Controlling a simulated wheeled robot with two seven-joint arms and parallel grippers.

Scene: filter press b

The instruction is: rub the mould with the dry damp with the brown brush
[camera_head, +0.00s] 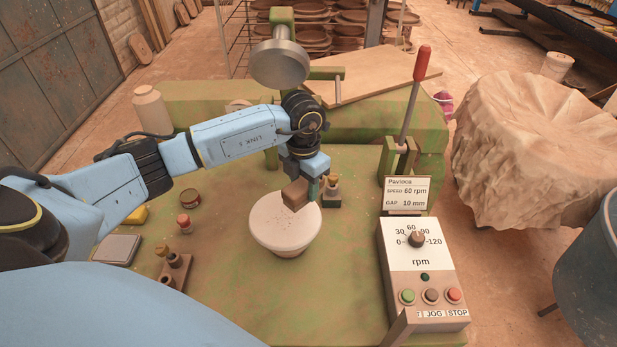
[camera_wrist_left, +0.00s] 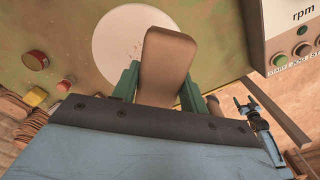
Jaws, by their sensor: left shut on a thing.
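The mould (camera_head: 285,233) is a round, pale bowl shape with dark specks on its top, standing on the green machine bed. It also shows in the left wrist view (camera_wrist_left: 115,45), partly hidden. My left gripper (camera_head: 306,188) is shut on a brown, block-like piece (camera_head: 294,195), which I take to be the brown brush. In the left wrist view the piece (camera_wrist_left: 166,62) sits between the green fingers. It is over the far part of the mould; whether it touches is unclear. A small blue arm end, probably my right gripper (camera_wrist_left: 243,103), shows in the left wrist view.
A round metal press head (camera_head: 280,64) hangs behind my left wrist. A control box (camera_head: 424,270) and a red-handled lever (camera_head: 415,90) stand at right. A small fitting (camera_head: 331,190) is close behind the mould. A tin (camera_head: 190,197) and brown stand (camera_head: 174,268) are left.

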